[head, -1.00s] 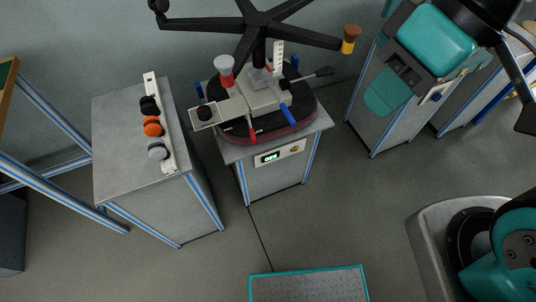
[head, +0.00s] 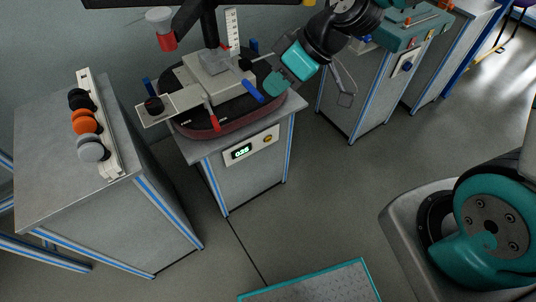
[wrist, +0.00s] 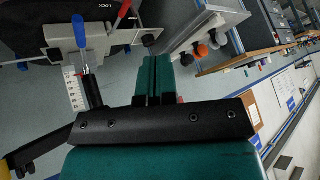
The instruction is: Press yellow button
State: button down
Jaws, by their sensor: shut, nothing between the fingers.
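The yellow button (head: 267,138) is a small round button on the pale control panel (head: 250,146) at the front of the grey test cabinet. It sits right of a lit green display (head: 242,151). My gripper (head: 274,91) is teal. In the head view it appears above and slightly right of the button, beside the blue handle, apart from the panel. In the wrist view its two fingers (wrist: 153,80) are together and empty. I cannot make out the yellow button in the wrist view.
A clamp fixture (head: 205,75) with red (head: 213,118) and blue handles (head: 252,90) sits on the cabinet top. A left cabinet holds black, orange (head: 85,121) and grey wheels. A teal-edged platform (head: 310,285) lies on the floor. Floor before the panel is clear.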

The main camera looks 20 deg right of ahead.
aim_at(268, 139)
jog(key=w+d+f+t+b, duration=0.1)
jog(key=w+d+f+b, duration=0.2)
jog(key=f, duration=1.2)
jog(key=w+d+f+t+h+b, duration=0.1)
jog(key=w+d+f+t+b, duration=0.1)
jog(key=f+b, duration=0.7)
jog(key=w+d+f+t+b, duration=0.2)
jog(key=w+d+f+b, duration=0.2)
jog(key=f, duration=1.6)
jog(key=b, duration=0.3)
jog(key=shift+f+n, duration=0.4)
jog(key=shift+d, duration=0.1)
jog(key=w+a, duration=0.2)
jog(key=w, duration=0.6)
jog(key=shift+w+a, duration=0.15)
jog(key=shift+a, duration=0.2)
jog(key=shift+w+a, duration=0.15)
jog(key=shift+w, duration=0.3)
